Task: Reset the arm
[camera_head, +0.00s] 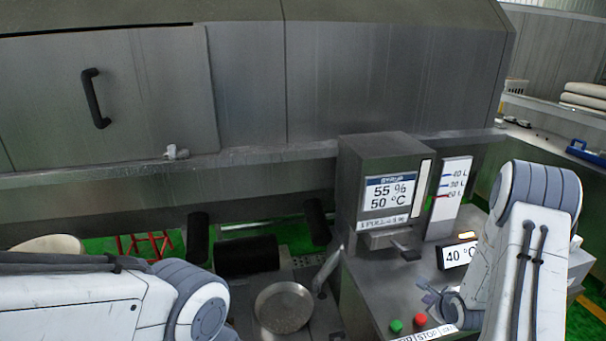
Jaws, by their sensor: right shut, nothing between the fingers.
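My right arm comes in at the right edge and bends down in front of the metal counter. My right gripper (432,298) is small and grey in this view, at the lower end of that arm. Its fingers are shut with nothing between them.
A syrup machine (345,190) with a level gauge (452,190) stands on the counter. A green button (396,326) is beside the red one. A round metal pan (283,307) and a black roller (246,257) are at lower centre. A large metal housing (250,80) fills the back.

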